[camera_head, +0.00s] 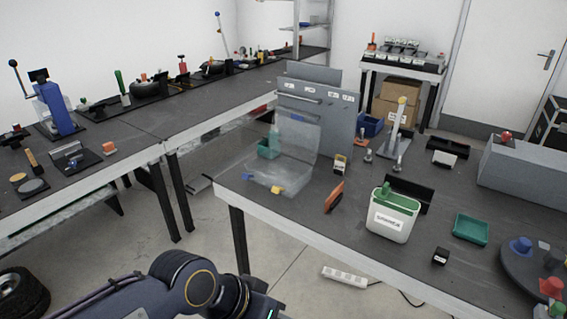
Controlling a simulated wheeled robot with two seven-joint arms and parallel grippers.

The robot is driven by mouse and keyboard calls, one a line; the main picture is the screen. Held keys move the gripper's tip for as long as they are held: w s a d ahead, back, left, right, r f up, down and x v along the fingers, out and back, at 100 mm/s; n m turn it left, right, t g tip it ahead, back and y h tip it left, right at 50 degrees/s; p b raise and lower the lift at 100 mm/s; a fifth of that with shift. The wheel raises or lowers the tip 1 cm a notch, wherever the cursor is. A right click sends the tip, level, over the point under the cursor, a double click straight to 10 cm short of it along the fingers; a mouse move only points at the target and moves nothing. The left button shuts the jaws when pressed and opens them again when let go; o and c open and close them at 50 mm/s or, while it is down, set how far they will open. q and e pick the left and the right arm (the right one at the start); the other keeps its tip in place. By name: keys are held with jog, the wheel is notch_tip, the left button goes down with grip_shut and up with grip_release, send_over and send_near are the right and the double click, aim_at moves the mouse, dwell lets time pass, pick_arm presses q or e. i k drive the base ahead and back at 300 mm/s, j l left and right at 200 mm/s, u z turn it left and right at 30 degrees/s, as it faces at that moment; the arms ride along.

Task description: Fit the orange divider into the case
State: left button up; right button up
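The orange divider (335,196) is a thin piece standing tilted on the grey work table, near its front edge. The clear case (283,176) is to its left on the table corner, with its transparent lid raised at the back. A blue piece and a yellow piece show at the case's front. The divider is outside the case and apart from it. One of my dark arms comes in at the bottom left, below the table; its gripper is cut off by the lower edge. My other gripper does not show.
A white bin (393,214) with a green rim stands right of the divider. A teal tray (470,228), a small black block (440,256) and a round dark stand (540,267) are farther right. A grey panel (316,111) rises behind the case. Bare tabletop lies before the bin.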

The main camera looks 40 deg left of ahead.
aim_at(271, 168)
jog(key=i+j+z, duration=0.2)
jog(key=j, duration=0.2)
jog(key=i+j+z, duration=0.2)
jog(key=j, duration=0.2)
jog(key=i+j+z, duration=0.25)
jog(key=j, duration=0.2)
jog(key=j+z, duration=0.2)
jog(key=j, duration=0.25)
jog(key=i+j+z, duration=0.2)
jog(key=j, duration=0.25)
jog(key=k, duration=0.1)
